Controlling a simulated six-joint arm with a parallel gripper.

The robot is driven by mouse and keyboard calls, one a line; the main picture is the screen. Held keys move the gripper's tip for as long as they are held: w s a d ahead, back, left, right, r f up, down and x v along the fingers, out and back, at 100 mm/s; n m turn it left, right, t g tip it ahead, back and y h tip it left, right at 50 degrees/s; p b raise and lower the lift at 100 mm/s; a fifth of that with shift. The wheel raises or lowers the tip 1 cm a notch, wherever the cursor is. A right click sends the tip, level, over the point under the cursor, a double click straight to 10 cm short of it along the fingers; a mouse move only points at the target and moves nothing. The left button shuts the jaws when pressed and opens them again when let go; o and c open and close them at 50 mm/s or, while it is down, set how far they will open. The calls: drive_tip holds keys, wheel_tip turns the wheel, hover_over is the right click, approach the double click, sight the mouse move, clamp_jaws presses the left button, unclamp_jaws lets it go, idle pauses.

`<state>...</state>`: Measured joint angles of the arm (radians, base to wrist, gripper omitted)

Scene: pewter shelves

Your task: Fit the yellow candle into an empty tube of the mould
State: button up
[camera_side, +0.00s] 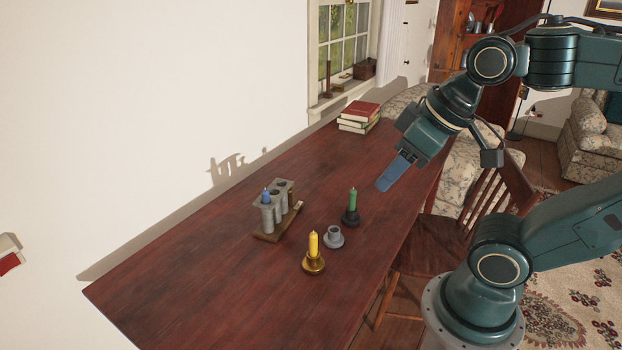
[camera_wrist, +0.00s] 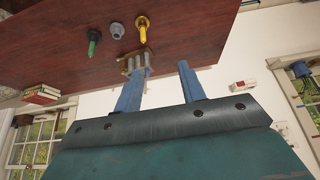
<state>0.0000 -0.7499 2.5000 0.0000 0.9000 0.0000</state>
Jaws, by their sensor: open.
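The yellow candle (camera_side: 314,244) stands upright in a brass holder (camera_side: 313,264) near the front of the table. It also shows in the wrist view (camera_wrist: 142,34). The mould (camera_side: 267,222) is a row of grey tubes on a wooden base, left of the candle. A blue candle (camera_side: 266,195) sits in its near-left tube; the other tube openings look dark and empty. In the wrist view the mould (camera_wrist: 135,64) is partly hidden behind a finger. My gripper (camera_side: 382,186) is open and empty, above the table to the right; its two blue fingers (camera_wrist: 160,71) are apart.
A green candle (camera_side: 352,200) stands in a dark holder right of the mould. An empty grey holder (camera_side: 334,238) sits between it and the yellow candle. Stacked books (camera_side: 359,118) lie at the far end. The wooden table (camera_side: 190,270) is clear at the left.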

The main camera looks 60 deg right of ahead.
drive_tip(key=shift+o, duration=0.6)
drive_tip(key=shift+w, duration=0.1)
drive_tip(key=m+g, duration=0.6)
drive_tip(key=m, duration=1.2)
hover_over(314, 233)
wheel_tip(314, 233, down, 14)
drive_tip(key=shift+f, duration=0.1)
drive_tip(key=shift+f, duration=4.25)
